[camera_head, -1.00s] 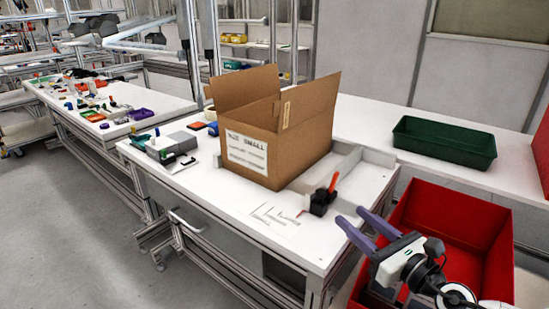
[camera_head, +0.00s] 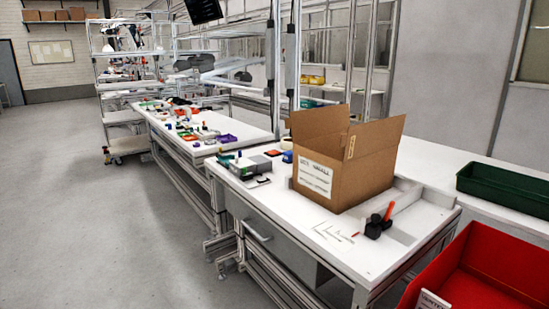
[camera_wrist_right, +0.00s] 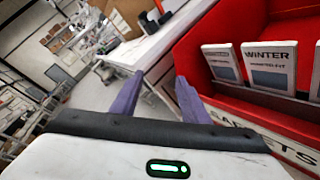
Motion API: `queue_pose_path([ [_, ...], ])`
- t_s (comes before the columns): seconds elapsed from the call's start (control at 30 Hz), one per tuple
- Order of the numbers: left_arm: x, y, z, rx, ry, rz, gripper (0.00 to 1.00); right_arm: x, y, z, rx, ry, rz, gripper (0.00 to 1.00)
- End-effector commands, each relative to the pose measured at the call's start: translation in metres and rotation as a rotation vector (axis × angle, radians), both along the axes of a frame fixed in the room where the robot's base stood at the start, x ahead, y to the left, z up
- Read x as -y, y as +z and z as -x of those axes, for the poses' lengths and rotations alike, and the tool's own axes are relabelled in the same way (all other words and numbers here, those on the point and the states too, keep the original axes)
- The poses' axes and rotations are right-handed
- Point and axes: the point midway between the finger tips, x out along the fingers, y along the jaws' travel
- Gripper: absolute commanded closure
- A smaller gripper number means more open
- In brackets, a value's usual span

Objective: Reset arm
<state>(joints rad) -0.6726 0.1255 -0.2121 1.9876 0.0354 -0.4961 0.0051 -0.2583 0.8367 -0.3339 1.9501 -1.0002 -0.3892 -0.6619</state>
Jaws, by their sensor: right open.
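My right gripper (camera_wrist_right: 157,97) shows in the right wrist view with its two purple fingers apart and nothing between them. It is beside the red bin (camera_wrist_right: 205,45), with the bin to the right of the fingers. In the head view my right arm and gripper are out of frame. My left arm and gripper show in neither view. No helmet shell can be made out.
An open cardboard box (camera_head: 340,165) stands on the white workbench (camera_head: 290,225), beside a black tool with an orange handle (camera_head: 378,222). A red bin (camera_head: 480,265) and a green tray (camera_head: 505,187) are at the right. Floor at left is clear.

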Motion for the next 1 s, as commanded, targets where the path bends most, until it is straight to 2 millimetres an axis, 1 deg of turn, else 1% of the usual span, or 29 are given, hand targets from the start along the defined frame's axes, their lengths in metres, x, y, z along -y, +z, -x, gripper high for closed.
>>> queue_pose_path([
  [0.03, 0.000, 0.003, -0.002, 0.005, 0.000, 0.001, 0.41, -0.005, -0.016, 0.010, -0.052, -0.038, -0.123, 0.58],
  [0.17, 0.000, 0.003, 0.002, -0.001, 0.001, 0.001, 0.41, -0.020, -0.059, 0.038, -0.196, -0.169, -0.490, 0.58],
  [0.2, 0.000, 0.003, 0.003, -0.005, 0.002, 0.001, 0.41, -0.027, -0.075, 0.050, -0.249, -0.224, -0.625, 0.58],
  [0.27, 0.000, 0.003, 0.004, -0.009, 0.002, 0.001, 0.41, -0.041, -0.100, 0.072, -0.336, -0.323, -0.853, 0.58],
  [0.3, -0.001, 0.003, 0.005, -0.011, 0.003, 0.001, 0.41, -0.053, -0.117, 0.089, -0.400, -0.404, -1.024, 0.58],
  [0.37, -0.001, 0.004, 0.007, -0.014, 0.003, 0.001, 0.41, -0.073, -0.141, 0.117, -0.487, -0.537, -1.279, 0.58],
  [0.4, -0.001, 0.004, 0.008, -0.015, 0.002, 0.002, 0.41, -0.086, -0.153, 0.134, -0.537, -0.625, -1.437, 0.58],
  [0.5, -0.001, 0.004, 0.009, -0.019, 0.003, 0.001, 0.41, -0.117, -0.173, 0.169, -0.628, -0.821, -1.764, 0.58],
  [0.53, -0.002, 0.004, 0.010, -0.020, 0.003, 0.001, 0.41, -0.125, -0.177, 0.177, -0.647, -0.871, -1.840, 0.58],
  [0.6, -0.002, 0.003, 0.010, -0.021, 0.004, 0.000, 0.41, -0.139, -0.183, 0.191, -0.678, -0.961, -1.976, 0.58],
  [0.7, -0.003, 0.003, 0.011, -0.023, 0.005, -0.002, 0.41, -0.149, -0.186, 0.201, -0.699, -1.031, -2.081, 0.58],
  [0.8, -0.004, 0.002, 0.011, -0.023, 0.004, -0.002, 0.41, -0.152, -0.187, 0.204, -0.704, -1.048, -2.107, 0.58],
  [1.0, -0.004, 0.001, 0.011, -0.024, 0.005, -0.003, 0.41, -0.152, -0.187, 0.203, -0.704, -1.045, -2.103, 0.58],
])
